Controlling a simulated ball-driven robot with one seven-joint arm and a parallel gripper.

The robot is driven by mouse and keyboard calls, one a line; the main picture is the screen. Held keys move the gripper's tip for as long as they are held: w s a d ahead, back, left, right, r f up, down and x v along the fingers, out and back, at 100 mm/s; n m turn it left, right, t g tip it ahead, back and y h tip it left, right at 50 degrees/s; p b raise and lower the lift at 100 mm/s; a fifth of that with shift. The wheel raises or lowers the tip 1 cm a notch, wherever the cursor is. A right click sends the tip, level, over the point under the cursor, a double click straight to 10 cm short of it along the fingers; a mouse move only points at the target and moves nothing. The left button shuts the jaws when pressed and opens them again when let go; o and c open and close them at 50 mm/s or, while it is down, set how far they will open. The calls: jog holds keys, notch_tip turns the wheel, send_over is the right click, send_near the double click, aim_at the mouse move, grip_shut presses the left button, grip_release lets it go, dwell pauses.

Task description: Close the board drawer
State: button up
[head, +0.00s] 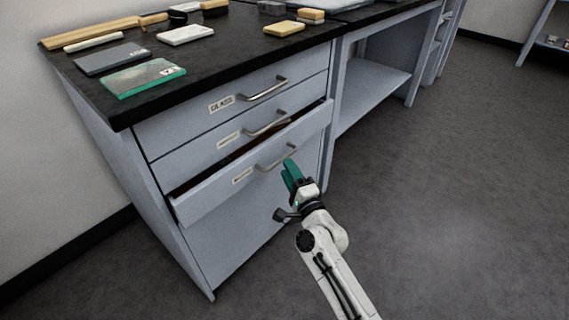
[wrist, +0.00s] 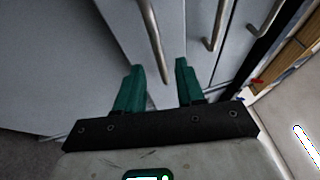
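The grey drawer unit has a drawer standing partly out, the third front from the top (head: 255,171), with a dark gap above it. Its label is too small to read, so I cannot confirm it is the board drawer. Its bar handle (head: 278,155) is near the right end. My gripper (head: 289,172) is just in front of this drawer front, by the handle. In the wrist view my gripper (wrist: 158,78) has two green fingers apart with nothing held. The near handle (wrist: 152,40) lies ahead, its end between the fingertips in the picture. Contact cannot be told.
The two drawers above, the top one labelled GLASS (head: 225,103), look shut. The black worktop (head: 125,109) carries sample plates, including a green one (head: 142,78), and blocks. An open shelf bench (head: 372,85) stands to the right. The floor (head: 450,200) at right is clear.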

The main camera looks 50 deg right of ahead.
jog(key=shift+x, duration=1.75)
jog(key=shift+c, duration=0.3)
grip_shut()
